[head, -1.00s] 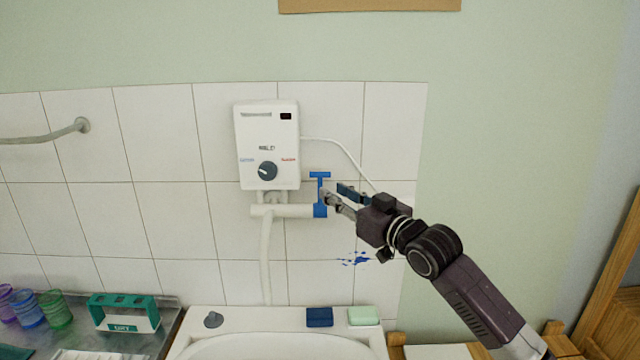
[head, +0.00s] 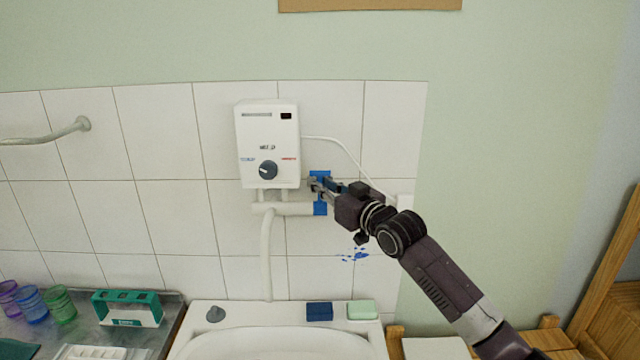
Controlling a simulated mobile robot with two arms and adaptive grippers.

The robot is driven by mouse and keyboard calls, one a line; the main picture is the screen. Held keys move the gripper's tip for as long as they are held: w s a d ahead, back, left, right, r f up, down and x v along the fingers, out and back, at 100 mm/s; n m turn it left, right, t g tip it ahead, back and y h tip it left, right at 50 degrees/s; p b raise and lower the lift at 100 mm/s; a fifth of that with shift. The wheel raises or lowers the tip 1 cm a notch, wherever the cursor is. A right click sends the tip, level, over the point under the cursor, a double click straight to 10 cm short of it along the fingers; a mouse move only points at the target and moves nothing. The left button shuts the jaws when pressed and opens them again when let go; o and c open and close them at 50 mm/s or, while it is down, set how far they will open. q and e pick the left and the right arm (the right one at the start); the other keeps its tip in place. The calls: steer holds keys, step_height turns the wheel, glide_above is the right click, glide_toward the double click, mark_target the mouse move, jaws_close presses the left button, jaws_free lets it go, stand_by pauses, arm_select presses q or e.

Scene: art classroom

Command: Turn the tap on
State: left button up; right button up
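The blue tap (head: 320,209) sits at the right end of the white pipe below the white water heater (head: 267,130). Its T-shaped handle (head: 320,173) stands above it, partly hidden by my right gripper. My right gripper (head: 319,184) reaches in from the right, with its fingertips at the handle just under the crossbar. They overlap the stem in the picture. I cannot tell whether they touch it or are closed on it. My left gripper is not in view.
A white sink (head: 280,345) lies below, with a dark blue block (head: 319,311) and a pale green soap (head: 362,309) on its rim. Coloured cups (head: 60,304) and a green holder (head: 128,308) stand at left. A white cable (head: 350,157) hangs behind my gripper.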

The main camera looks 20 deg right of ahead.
jaws_close()
steer(key=shift+s+f+b, duration=0.1)
steer(key=shift+f+b, duration=0.15)
steer(key=shift+b, duration=0.25)
steer(key=s+n+t+b, duration=0.1)
steer(key=b, duration=0.2)
steer(key=n+t+y+b, duration=0.1)
steer(key=b, duration=0.2)
steer(key=shift+s+a+f, duration=0.2)
steer(key=shift+s+a, duration=0.05)
steer(key=shift+s, duration=0.1)
steer(key=shift+s+r+t, duration=0.15)
steer(key=shift+r+t, duration=0.1)
steer(key=shift+t, duration=0.15)
steer(key=o, duration=0.5)
jaws_free()
